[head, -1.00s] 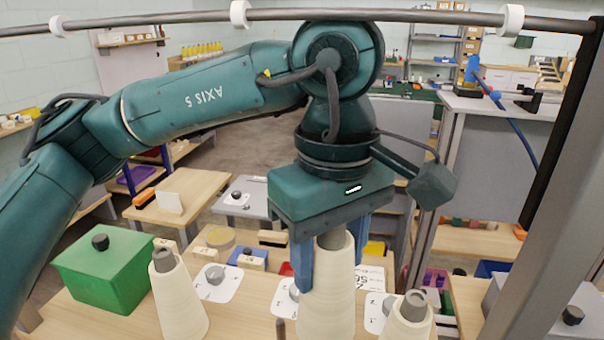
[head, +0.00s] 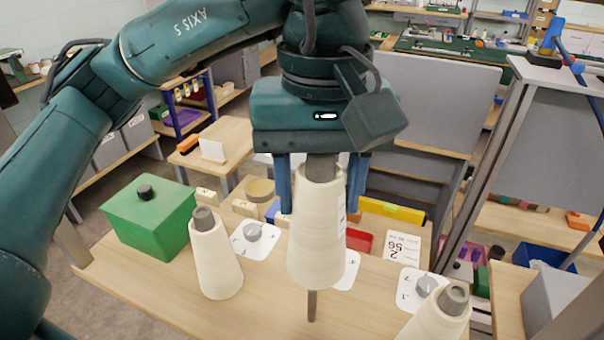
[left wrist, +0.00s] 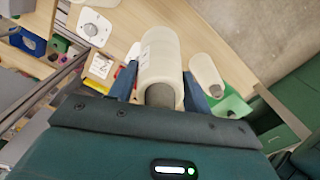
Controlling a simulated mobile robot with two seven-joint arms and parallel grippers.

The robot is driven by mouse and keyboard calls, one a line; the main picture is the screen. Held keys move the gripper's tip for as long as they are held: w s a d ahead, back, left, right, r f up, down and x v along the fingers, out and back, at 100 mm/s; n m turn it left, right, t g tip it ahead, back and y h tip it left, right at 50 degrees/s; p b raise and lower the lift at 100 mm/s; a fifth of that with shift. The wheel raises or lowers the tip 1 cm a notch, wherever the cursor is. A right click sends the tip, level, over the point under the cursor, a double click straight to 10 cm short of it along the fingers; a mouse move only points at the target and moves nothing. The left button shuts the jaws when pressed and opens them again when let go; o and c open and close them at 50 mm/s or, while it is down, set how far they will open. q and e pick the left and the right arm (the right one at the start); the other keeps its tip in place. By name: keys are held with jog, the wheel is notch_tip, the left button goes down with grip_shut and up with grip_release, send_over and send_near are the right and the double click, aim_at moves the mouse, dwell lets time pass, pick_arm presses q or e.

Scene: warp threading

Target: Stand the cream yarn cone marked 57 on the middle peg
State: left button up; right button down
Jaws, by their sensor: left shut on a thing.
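My left gripper (head: 319,208) is shut on a cream yarn cone (head: 316,245), one finger on each side of its upper part. The cone is upright with its grey tip up; it also shows in the left wrist view (left wrist: 160,60). A label on its side is too oblique to read. The bare middle peg (head: 312,306) shows directly below the cone's base in the head view; whether its top is inside the cone is hidden. Other cream cones stand to the left (head: 218,265) and right (head: 437,320). My right gripper is out of view.
A green lidded box (head: 150,225) stands at the table's left. White cards with grey knobs (head: 255,238) lie behind the cones. A printed card (head: 402,246), a red tray (head: 358,241) and a yellow-topped bar (head: 390,210) are farther back. A grey post (head: 487,165) rises at right.

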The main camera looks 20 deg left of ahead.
pick_arm(q)
jog(key=shift+a, duration=0.15)
jog(key=shift+f, duration=0.15)
jog(key=shift+f+b, duration=1.2)
jog(key=shift+f, duration=0.75)
notch_tip(320, 180, down, 2)
jog(key=shift+f+b, duration=0.1)
jog(key=shift+b, duration=1.05)
notch_tip(320, 180, down, 3)
jog(key=b, duration=0.2)
jog(key=shift+b, duration=0.3)
jog(key=shift+f+b, duration=0.45)
jog(key=shift+b, duration=0.2)
jog(key=shift+f+b, duration=0.65)
jog(key=shift+f, duration=0.25)
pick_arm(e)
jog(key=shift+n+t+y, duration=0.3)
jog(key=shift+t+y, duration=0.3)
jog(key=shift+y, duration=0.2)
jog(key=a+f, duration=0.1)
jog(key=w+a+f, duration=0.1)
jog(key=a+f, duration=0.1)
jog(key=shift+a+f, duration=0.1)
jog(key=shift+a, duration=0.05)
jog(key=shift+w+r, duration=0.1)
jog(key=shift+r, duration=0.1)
